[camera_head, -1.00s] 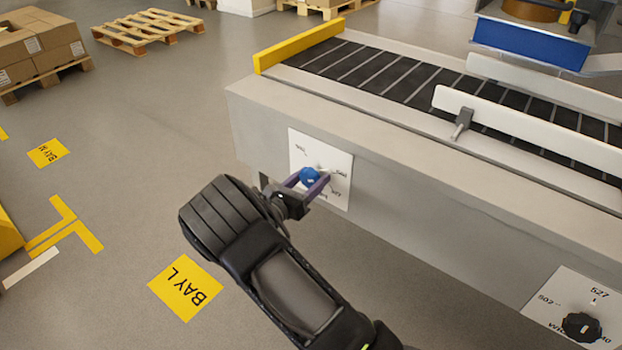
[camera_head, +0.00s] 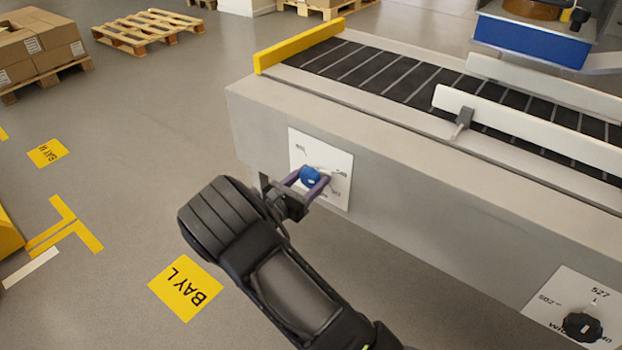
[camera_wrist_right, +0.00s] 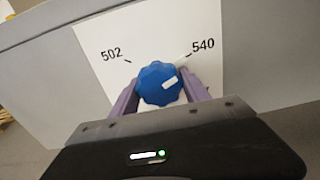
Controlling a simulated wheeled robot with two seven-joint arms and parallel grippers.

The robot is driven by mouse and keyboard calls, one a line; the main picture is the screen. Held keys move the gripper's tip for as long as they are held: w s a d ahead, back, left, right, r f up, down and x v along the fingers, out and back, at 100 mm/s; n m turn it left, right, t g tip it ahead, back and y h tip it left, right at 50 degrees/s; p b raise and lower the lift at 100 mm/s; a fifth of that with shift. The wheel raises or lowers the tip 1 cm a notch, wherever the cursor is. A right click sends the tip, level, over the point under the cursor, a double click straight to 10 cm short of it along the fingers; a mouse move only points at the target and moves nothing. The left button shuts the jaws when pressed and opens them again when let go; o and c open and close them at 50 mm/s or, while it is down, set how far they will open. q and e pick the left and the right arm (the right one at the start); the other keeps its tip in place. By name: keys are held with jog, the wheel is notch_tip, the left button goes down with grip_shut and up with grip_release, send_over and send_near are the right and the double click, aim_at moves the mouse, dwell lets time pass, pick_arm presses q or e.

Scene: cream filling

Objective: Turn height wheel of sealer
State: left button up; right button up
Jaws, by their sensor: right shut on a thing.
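The sealer (camera_head: 400,180) is a long grey machine with a roller belt on top. Its blue wheel (camera_head: 310,176) sits on a white dial plate (camera_head: 337,166) on the side. My right gripper (camera_head: 312,183) is shut on the blue wheel, one purple finger on each side. In the right wrist view the blue wheel (camera_wrist_right: 160,84) shows between the fingers, with its white mark pointing up and right towards 540. The plate reads 502 on the left and 540 on the right there; its lower part is hidden. My left gripper is not in view.
A black wheel (camera_head: 581,326) on a second plate marked 502 and 527 is at the lower right. White guide rails (camera_head: 530,128) and a yellow end bar (camera_head: 300,45) top the sealer. Boxes (camera_head: 38,42) and a pallet (camera_head: 148,31) stand far left. The floor left of my arm is open.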

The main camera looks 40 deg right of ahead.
jog(key=m, duration=0.3)
jog(key=shift+f+b, duration=0.1)
jog(key=shift+b, duration=0.2)
jog(key=m, duration=0.3)
jog(key=shift+w+b, duration=0.1)
jog(key=shift+b, duration=0.3)
jog(key=m+b, duration=0.2)
jog(key=m, duration=0.4)
jog(key=shift+a, duration=0.1)
jog(key=o, duration=1.4)
jog(key=shift+a+r, duration=0.1)
jog(key=shift+r, duration=0.1)
jog(key=p+v, duration=0.1)
jog(key=v, duration=0.6)
jog(key=shift+a, duration=0.25)
